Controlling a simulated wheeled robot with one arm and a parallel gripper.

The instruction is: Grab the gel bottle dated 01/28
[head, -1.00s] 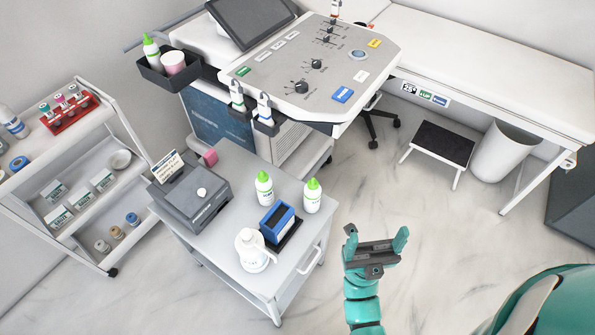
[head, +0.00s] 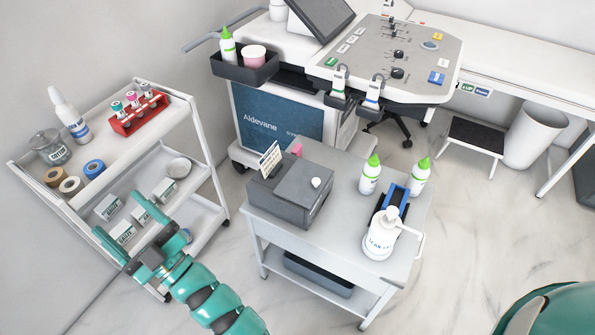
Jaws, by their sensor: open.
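Two white gel bottles with green caps stand upright on the small grey cart (head: 330,165): a left one (head: 370,176) and a right one (head: 419,178). A third white bottle with a green cap (head: 228,47) stands in the dark bin on the ultrasound machine. The dates on their labels are too small to read, so I cannot tell which is dated 01/28. My gripper (head: 143,245) is open and empty at the lower left, in front of the white shelf trolley and well left of the grey cart.
A white pump bottle (head: 381,235), a blue box (head: 396,197) and a dark grey printer (head: 291,192) share the cart top. The shelf trolley (head: 95,130) holds a red tube rack (head: 140,112) and tape rolls. The ultrasound machine (head: 285,125) stands behind. Floor at front is clear.

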